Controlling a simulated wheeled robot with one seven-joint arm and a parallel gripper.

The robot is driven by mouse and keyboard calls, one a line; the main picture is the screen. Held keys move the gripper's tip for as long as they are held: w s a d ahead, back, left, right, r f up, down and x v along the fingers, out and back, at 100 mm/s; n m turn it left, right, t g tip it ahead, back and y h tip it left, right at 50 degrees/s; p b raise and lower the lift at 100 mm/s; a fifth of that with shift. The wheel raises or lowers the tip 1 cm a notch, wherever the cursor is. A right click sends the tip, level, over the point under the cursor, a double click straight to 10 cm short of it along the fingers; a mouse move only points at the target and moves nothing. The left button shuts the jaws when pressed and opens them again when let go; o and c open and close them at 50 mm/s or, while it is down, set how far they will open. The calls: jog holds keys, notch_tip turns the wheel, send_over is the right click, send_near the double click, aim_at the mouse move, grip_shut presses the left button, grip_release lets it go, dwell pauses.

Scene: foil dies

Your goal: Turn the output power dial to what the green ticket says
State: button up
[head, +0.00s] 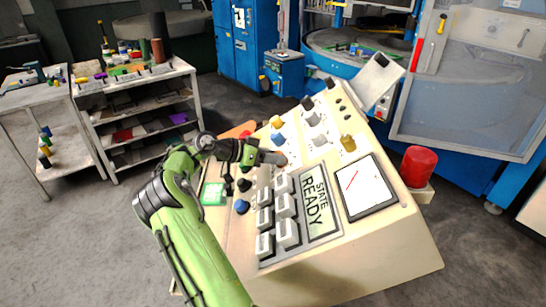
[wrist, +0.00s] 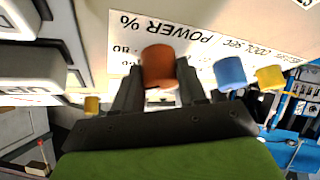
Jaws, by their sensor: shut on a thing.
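The output power dial (wrist: 158,68) is an orange-brown knob on the cream panel, with "POWER %" printed beside it in the wrist view. My gripper (wrist: 158,88) has one finger on each side of the dial and is shut on it. In the head view, my gripper (head: 275,158) reaches the upper left part of the console and mostly hides the dial. The dial's pointer and most of its scale numbers cannot be read. A small bright green card (head: 213,193), possibly the green ticket, is at the console's left edge; its writing is too small to read.
A blue knob (wrist: 229,73) and a yellow knob (wrist: 270,77) sit close beside the dial.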

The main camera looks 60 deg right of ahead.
jog(key=o, duration=1.1)
jog(key=shift+c, duration=0.2)
jog(key=shift+w+a, duration=0.1)
jog(key=p+v, duration=0.5)
jog(key=v, duration=1)
jog(key=shift+w+a, duration=0.15)
jog(key=shift+a, duration=0.05)
